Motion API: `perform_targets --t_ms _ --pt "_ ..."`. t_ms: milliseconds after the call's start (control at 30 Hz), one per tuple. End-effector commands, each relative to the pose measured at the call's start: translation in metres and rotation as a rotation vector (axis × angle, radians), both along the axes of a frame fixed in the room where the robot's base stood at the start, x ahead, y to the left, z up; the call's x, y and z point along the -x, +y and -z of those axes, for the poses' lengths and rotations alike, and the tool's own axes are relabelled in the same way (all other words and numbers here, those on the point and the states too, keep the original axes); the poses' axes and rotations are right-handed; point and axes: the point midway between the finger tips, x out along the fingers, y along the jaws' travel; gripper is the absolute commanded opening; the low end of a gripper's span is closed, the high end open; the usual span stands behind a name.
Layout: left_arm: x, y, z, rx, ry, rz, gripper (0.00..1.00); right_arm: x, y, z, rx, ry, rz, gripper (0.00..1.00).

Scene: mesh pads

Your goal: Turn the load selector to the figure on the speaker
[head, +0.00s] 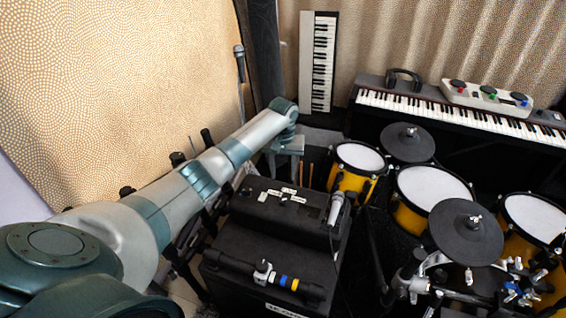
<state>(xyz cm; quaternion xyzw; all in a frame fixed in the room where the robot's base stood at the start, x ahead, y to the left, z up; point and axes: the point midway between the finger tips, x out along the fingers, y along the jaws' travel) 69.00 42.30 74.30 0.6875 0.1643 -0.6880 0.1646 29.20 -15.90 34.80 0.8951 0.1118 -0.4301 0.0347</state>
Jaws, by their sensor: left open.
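A black speaker cabinet (225,268) with a smaller black box (285,225) on it stands at the lower middle. Small white labels (290,191) lie on the box's top; their figures are too small to read. A black bar (235,268) with a pale knob-like fitting (263,272) and blue and yellow bands lies on the lower cabinet. I cannot tell for sure which part is the load selector, or its setting. My left gripper (285,172) is open and points down behind the box, apart from the bar. My right gripper is out of view.
A microphone (336,208) stands at the box's right edge. Drumsticks (310,174) are upright behind it. Yellow drums (358,160) and dark cymbals (465,230) crowd the right. A keyboard (455,112) is at the back. Stands rise beneath my left arm.

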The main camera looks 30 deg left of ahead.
Motion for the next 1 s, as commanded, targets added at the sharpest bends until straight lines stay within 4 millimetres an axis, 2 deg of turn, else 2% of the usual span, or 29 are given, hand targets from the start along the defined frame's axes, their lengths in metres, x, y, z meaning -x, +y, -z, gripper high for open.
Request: perform_targets --t_ms 100,300,1000 --pt "0.0 0.0 -0.019 0.0 -0.002 0.0 0.43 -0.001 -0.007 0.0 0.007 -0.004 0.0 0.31" --pt "0.0 0.0 -0.037 0.0 -0.001 0.0 0.43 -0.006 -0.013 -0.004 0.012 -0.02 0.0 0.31" --pt "0.001 -0.001 -0.039 -0.001 0.0 0.003 0.43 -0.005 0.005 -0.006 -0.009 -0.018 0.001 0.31"
